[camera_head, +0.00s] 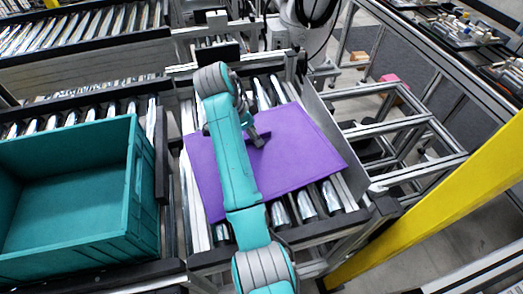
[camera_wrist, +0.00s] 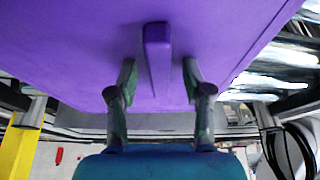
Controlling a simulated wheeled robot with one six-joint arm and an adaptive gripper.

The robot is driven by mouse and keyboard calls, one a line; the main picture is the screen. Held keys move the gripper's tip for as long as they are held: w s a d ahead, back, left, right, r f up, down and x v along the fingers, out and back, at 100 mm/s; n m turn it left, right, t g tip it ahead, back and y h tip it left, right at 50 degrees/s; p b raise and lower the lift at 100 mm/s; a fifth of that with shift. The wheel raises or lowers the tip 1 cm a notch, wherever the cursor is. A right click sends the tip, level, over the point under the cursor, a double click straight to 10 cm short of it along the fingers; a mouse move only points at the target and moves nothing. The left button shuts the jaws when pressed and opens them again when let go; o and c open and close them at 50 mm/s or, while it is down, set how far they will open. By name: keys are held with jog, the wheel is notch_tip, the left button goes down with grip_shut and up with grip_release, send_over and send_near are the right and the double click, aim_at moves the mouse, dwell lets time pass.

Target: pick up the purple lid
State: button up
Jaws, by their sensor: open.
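The purple lid (camera_head: 290,150) is a flat panel lying on the roller conveyor in the middle of the head view. It fills the upper part of the wrist view (camera_wrist: 75,50), where a raised purple handle bar (camera_wrist: 157,55) stands out from its surface. My gripper (camera_head: 258,138) is over the lid near its middle, partly hidden by my arm. In the wrist view my gripper (camera_wrist: 158,75) has its two fingers apart, one on each side of the handle's near end. I cannot tell whether the fingers touch the handle or the lid.
An empty teal crate (camera_head: 135,190) stands on the conveyor to the left. A metal side plate (camera_head: 335,140) borders the lid's right side. A yellow post (camera_head: 450,200) and a metal frame (camera_head: 400,125) stand to the right. Rollers (camera_head: 305,200) show below the lid.

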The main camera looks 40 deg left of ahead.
grip_shut()
jog(key=shift+f, duration=0.1)
jog(key=shift+r, duration=0.2)
